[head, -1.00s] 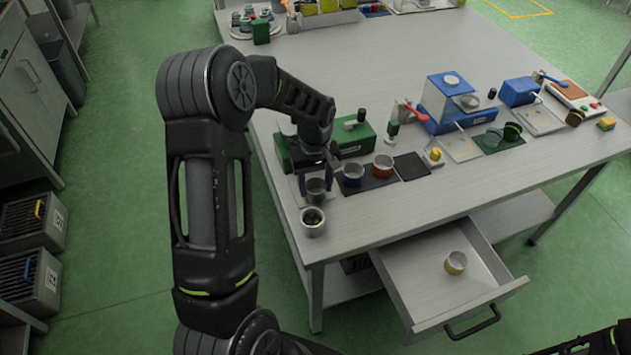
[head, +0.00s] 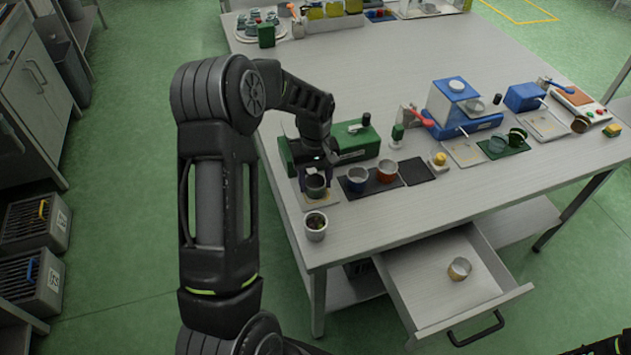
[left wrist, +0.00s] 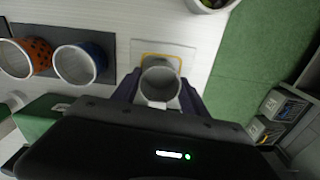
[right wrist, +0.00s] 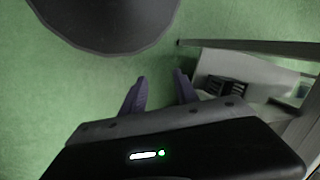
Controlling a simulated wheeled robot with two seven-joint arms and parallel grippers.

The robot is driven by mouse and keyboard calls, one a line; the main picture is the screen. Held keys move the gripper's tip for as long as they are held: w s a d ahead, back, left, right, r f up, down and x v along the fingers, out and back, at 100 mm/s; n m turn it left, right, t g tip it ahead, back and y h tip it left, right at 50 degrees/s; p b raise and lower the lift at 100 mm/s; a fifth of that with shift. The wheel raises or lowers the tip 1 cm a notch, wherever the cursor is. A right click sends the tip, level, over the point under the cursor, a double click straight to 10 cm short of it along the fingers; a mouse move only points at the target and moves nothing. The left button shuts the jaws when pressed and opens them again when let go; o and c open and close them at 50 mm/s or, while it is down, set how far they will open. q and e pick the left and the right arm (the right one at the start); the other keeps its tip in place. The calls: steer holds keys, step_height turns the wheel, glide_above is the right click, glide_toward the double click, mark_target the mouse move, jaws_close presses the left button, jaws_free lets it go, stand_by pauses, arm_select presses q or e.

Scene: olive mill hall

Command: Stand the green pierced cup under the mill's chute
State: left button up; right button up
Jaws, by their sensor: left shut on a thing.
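A grey-green cup (head: 316,185) is between the fingers of my left gripper (left wrist: 160,88), which is shut on it. The cup is upright, and its open mouth (left wrist: 160,82) shows in the left wrist view. Holes in its wall cannot be made out. It is over a pale mat (left wrist: 178,54) with a yellow outline, in front of the green mill (head: 352,138); I cannot tell whether it touches the mat. My arm hides part of the mill and its chute. My right gripper (right wrist: 160,78) is open and empty over the floor, away from the table.
A blue cup (head: 357,179) and an orange pierced cup (head: 387,171) stand on a dark mat to the right. A pot with dark contents (head: 315,226) stands close in front. Blue machines (head: 460,105) are farther right. An open drawer (head: 425,285) juts out, holding a cup (head: 459,268).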

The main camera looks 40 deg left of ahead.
arm_select(q)
steer(key=shift+f, duration=0.1)
stand_by(0.3)
steer(key=o, duration=1.4)
steer(key=shift+o, duration=0.2)
step_height(320, 180, up, 8)
steer(key=p, duration=0.4)
steer(key=shift+s+d+f, duration=0.2)
steer(key=shift+s+d, duration=0.05)
steer(key=shift+d, duration=0.2)
